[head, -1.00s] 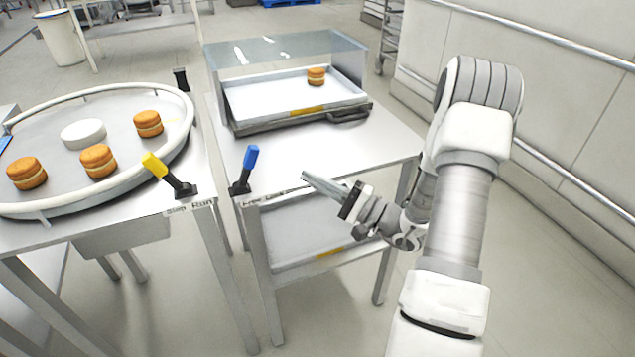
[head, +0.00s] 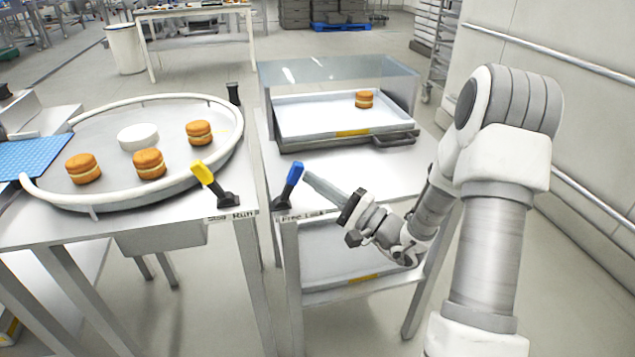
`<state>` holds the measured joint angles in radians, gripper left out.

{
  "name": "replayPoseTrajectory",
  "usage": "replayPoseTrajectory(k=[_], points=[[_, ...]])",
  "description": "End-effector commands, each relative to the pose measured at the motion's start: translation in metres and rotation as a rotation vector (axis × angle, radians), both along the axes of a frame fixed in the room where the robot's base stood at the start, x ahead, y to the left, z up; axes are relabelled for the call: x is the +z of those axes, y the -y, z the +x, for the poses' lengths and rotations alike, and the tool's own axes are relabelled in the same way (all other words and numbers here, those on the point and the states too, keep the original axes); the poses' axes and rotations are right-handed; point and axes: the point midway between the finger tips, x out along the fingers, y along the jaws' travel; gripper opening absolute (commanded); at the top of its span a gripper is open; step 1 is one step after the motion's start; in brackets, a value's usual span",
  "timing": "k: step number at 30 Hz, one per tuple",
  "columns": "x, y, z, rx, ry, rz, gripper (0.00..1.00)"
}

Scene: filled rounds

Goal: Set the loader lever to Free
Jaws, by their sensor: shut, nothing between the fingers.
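The blue-handled lever (head: 294,173) stands on a black base at the front left corner of the right-hand table. It leans to the right. A label strip (head: 301,218) below it reads "Free" on the left and what seems to be "Lock", partly hidden, on the right. My gripper (head: 308,177) is shut and empty, its fingertips just right of the blue handle. I cannot tell whether they touch it. A yellow-handled lever (head: 203,174) stands on the left table, above a label reading "Stop Run".
A tray (head: 300,132) with one filled round (head: 364,99) sits under a clear cover behind the blue lever. A round turntable (head: 100,110) on the left carries several rounds and a white hub. A wall with rails (head: 590,120) stands on the right.

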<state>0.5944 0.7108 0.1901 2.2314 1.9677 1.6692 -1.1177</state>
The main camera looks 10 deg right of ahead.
Motion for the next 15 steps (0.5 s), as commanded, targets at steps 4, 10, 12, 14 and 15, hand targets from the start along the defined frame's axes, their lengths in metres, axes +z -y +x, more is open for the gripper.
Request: replayPoseTrajectory(k=[4, 10, 12, 14, 15], points=[[0.0018, -0.0011, 0.0000, 0.000, 0.000, -0.016, 0.00], [0.0044, -0.0039, -0.0001, 0.001, 0.000, -0.055, 0.00], [0.0051, -0.0045, -0.0001, 0.001, 0.001, -0.064, 0.00], [0.0059, -0.0052, -0.0002, 0.001, 0.000, -0.074, 0.00], [0.0067, -0.0059, -0.0003, 0.001, 0.001, -0.081, 0.00]])
